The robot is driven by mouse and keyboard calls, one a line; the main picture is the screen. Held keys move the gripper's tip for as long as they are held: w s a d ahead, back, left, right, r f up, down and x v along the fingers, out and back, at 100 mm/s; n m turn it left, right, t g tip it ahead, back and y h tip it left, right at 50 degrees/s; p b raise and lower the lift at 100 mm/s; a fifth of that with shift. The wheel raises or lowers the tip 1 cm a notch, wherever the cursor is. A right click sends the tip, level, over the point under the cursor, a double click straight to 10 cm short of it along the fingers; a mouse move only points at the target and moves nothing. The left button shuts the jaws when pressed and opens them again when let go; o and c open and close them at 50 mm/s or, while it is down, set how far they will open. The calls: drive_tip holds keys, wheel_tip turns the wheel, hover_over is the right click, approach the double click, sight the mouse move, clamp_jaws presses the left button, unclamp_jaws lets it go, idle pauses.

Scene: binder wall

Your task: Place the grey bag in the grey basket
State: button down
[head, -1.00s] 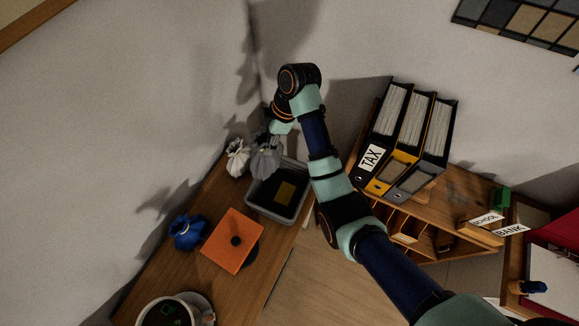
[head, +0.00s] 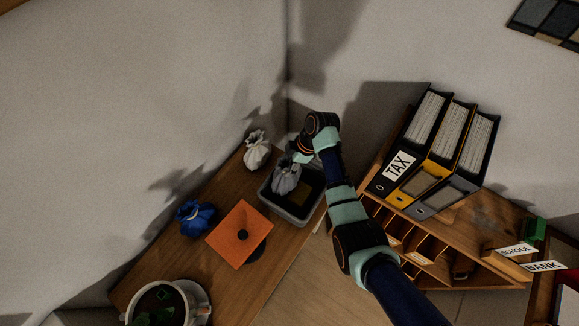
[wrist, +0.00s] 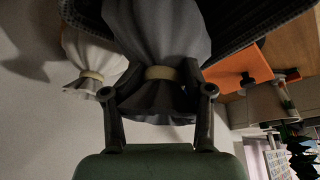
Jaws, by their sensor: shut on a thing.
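The grey bag (head: 286,178) is a tied cloth pouch, held at its neck by my gripper (head: 298,160). In the wrist view the two fingers of my gripper (wrist: 159,95) are shut on either side of the tied neck of the grey bag (wrist: 160,35). The grey basket (head: 292,216) stands on the wooden surface at the corner, with a yellowish patch on its dark inside. In the head view the bag is over the left part of the basket's opening. I cannot tell whether its bottom touches the basket floor.
A white bag (head: 257,150) stands just left of the basket. An orange square piece (head: 239,234), a blue bag (head: 195,218) and a cup on a saucer (head: 160,303) are nearer. Binders (head: 440,150) stand on a shelf unit to the right.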

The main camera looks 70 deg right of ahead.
drive_tip(key=shift+f, duration=1.05)
drive_tip(key=shift+f+b, duration=0.4)
drive_tip(key=shift+f, duration=0.1)
drive_tip(key=shift+c, duration=1.9)
unclamp_jaws()
drive_tip(key=shift+r, duration=0.1)
drive_tip(key=shift+r, duration=0.1)
drive_tip(key=p+v, duration=0.1)
drive_tip(key=v, duration=1.1)
drive_tip(key=shift+r+p, duration=0.35)
drive_tip(key=shift+p, duration=0.05)
